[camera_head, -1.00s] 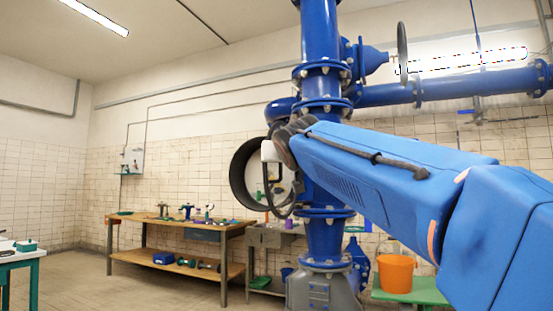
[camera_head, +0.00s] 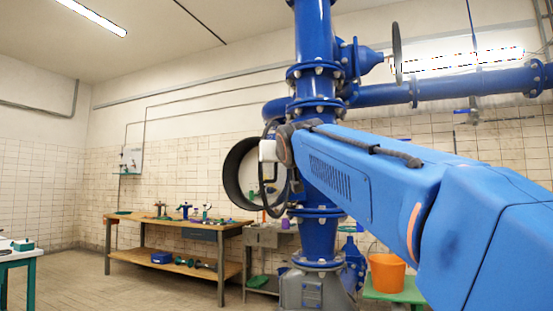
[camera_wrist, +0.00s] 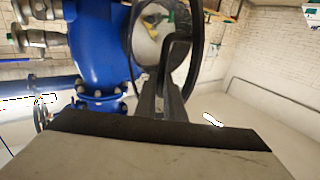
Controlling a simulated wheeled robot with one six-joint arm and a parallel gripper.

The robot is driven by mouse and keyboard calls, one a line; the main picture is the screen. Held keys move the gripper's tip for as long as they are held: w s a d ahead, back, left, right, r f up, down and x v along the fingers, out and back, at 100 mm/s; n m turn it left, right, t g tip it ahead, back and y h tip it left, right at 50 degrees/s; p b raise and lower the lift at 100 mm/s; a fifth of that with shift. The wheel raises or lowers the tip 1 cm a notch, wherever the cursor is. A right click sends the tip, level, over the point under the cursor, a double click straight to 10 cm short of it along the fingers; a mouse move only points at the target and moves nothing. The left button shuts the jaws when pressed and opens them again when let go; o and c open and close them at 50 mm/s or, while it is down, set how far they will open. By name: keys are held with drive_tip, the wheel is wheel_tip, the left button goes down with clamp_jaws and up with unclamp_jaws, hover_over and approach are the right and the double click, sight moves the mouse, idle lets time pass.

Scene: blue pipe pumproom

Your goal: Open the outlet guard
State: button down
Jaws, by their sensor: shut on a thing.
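The outlet guard (camera_head: 230,176) looks like a dark round ring or short drum. In the head view it stands left of the blue vertical pipe (camera_head: 321,235), and the wall shows through it. In the wrist view its dark rim (camera_wrist: 198,52) curves around a pale round area. My gripper (camera_head: 268,178) is at the guard's right side, between it and the pipe, partly hidden by my wrist. In the wrist view my gripper (camera_wrist: 162,90) is shut at the rim, by a grey bar. The exact contact is hard to make out.
A wooden workbench (camera_head: 140,217) with several tools stands behind at the left. An orange bucket (camera_head: 387,272) sits on a green stand (camera_head: 410,292) at the right. A handwheel (camera_head: 397,53) is high on the pipework.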

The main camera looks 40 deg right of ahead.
drive_tip(key=c, duration=1.8)
unclamp_jaws()
drive_tip(key=shift+w+d+f, duration=0.2)
drive_tip(key=shift+w+f, duration=0.1)
drive_tip(key=shift+f, duration=0.05)
drive_tip(key=shift+c, duration=0.2)
drive_tip(key=shift+s+a+r, duration=0.1)
drive_tip(key=shift+r, duration=0.05)
drive_tip(key=v, duration=1.7)
drive_tip(key=shift+s, duration=0.2)
drive_tip(key=shift+a, duration=0.1)
drive_tip(key=w+a+f+n+g+y, duration=0.1)
drive_tip(key=a+f+g+y, duration=0.15)
drive_tip(key=f, duration=1.35)
drive_tip(key=w+a+f+n+g+y, duration=0.1)
drive_tip(key=a+f+n+g+y, duration=0.2)
drive_tip(key=f, duration=1.4)
drive_tip(key=s+a+f+g, duration=0.2)
drive_tip(key=s+f, duration=0.1)
drive_tip(key=f, duration=0.5)
drive_tip(key=s+a+f+g+y, duration=0.1)
drive_tip(key=s+f, duration=0.3)
drive_tip(key=f, duration=0.5)
drive_tip(key=s+a+f+n+g+y, duration=0.1)
drive_tip(key=s+a+f+g, duration=0.2)
drive_tip(key=f, duration=0.5)
drive_tip(key=shift+s+a+f, duration=0.25)
drive_tip(key=shift+s+f, duration=0.05)
drive_tip(key=shift+s, duration=0.15)
